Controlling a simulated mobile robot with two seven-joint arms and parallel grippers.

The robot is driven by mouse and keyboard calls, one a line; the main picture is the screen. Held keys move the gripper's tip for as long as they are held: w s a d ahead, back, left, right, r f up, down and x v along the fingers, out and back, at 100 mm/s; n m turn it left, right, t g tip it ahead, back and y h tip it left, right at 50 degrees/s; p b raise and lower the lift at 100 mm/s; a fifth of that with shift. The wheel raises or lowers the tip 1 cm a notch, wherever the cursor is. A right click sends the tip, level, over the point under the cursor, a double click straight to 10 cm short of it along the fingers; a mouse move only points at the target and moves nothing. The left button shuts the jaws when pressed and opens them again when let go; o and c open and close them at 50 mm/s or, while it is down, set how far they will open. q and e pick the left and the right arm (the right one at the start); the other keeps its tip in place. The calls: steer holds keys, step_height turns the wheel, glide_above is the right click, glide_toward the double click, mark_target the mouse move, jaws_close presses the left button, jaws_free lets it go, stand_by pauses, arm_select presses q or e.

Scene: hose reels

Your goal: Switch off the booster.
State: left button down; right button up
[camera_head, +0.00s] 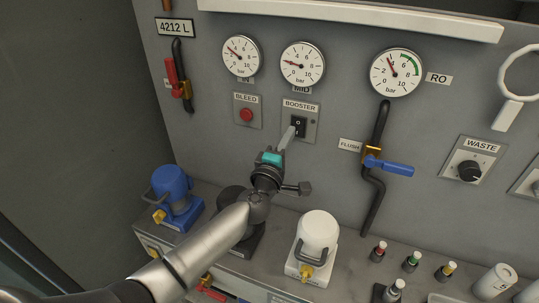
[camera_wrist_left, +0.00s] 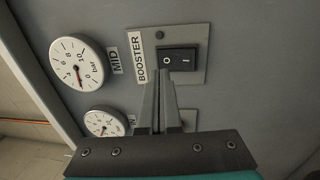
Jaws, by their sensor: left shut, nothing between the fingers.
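The booster switch (camera_head: 298,127) is a black rocker on a grey plate under the BOOSTER label, on the wall panel. In the left wrist view the rocker (camera_wrist_left: 178,60) shows a circle mark at left and a line mark at right; I cannot tell which side is pressed in. My left gripper (camera_head: 289,133) is shut and empty, its tips at the switch's left edge in the head view. In the left wrist view the fingertips (camera_wrist_left: 160,86) lie just below the circle side; I cannot tell whether they touch. My right gripper is out of view.
The red BLEED button (camera_head: 246,115) is left of the switch, with gauges (camera_head: 303,64) above. A blue-handled FLUSH valve (camera_head: 388,166) and pipe are at right.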

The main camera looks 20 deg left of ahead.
arm_select(q)
steer(key=s+r+p, duration=0.1)
steer(key=s+p, duration=0.1)
steer(key=s, duration=0.7)
steer(key=shift+s+a, duration=0.2)
steer(key=shift+s, duration=0.2)
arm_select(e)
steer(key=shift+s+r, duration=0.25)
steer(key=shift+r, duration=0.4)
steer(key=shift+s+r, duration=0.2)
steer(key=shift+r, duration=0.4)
arm_select(q)
steer(key=shift+r, duration=0.1)
